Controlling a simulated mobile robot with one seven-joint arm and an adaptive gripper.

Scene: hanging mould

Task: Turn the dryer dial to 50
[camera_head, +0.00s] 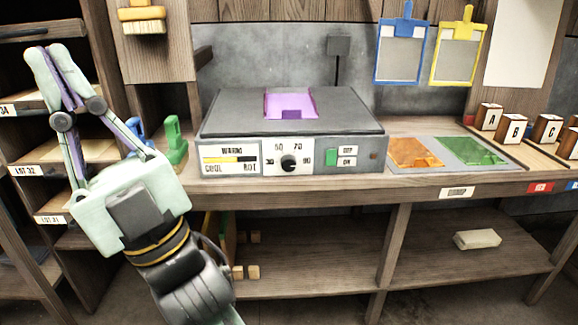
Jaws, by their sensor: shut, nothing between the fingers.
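The dryer (290,122) is a grey box on the wooden bench. Its black dial (289,163) sits in the middle of the front panel, on a white plate marked 30, 50, 70 and 90. The dial's pointer is too small to read. My gripper (54,62) is at the left, pointing up in front of the shelves. It is shut and empty, well to the left of the dial and apart from the dryer.
A warm/cool/hot gauge (231,158) is left of the dial, and a green switch (331,160) right of it. A purple mould (290,103) lies on the dryer top. A green object (175,143) stands between my arm and the dryer. Space before the panel is clear.

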